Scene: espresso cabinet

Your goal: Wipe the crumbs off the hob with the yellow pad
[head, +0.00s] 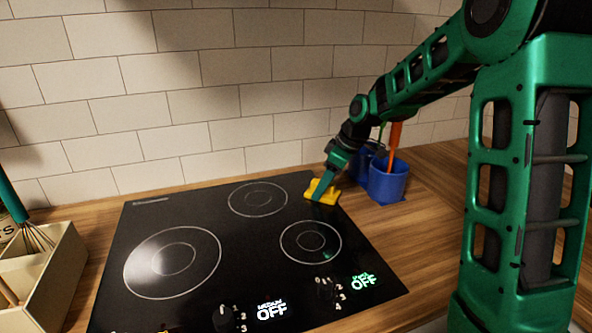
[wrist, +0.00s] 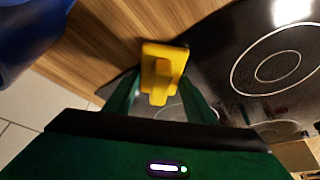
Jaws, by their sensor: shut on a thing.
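The black hob (head: 215,283) has three ringed cooking zones and lies in the wooden counter; part of it also shows in the wrist view (wrist: 215,60). The yellow pad (head: 321,193) is at the hob's back right corner, partly over the hob's edge and the wood. My gripper (head: 325,187) reaches down to the pad and is shut on it. In the wrist view the pad (wrist: 160,72) shows between the green fingers. I cannot tell whether the pad touches the surface. I cannot make out crumbs on the hob; small yellow marks (head: 163,332) show at its front edge.
Blue cups (head: 388,182) with an orange utensil (head: 396,140) stand close right of my gripper. A light wooden box (head: 62,275) with a whisk (head: 35,235) stands left of the hob. A tiled wall is behind. The space over the hob is clear.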

